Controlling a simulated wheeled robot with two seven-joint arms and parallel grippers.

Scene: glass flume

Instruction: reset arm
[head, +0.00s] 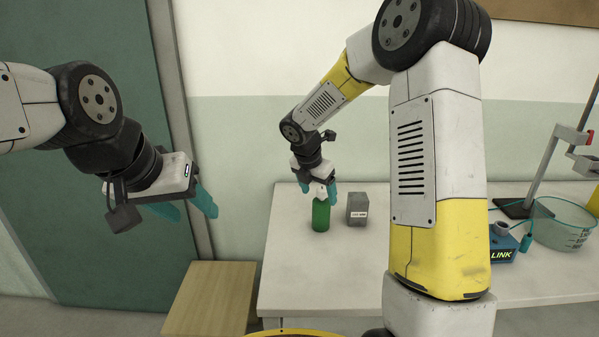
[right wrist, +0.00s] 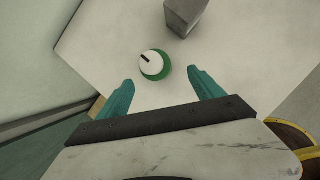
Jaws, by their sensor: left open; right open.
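My left gripper (head: 192,208) is open and empty, in front of the teal door at the left of the head view. My right gripper (head: 319,194) is over the table's left part, its teal fingers apart. A green bottle with a white top (head: 321,215) stands upright on the table just below the right gripper. In the right wrist view the bottle's white cap (right wrist: 153,64) lies ahead of the open fingertips (right wrist: 160,80), with nothing between the fingers. My right arm's links cover the middle of the table.
A grey box (head: 357,208) stands right of the bottle. On the right of the white table (head: 290,270) are a blue device marked LINK (head: 502,252), a clear basin (head: 563,226) and a stand (head: 545,165). A low wooden block (head: 208,300) stands left of the table.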

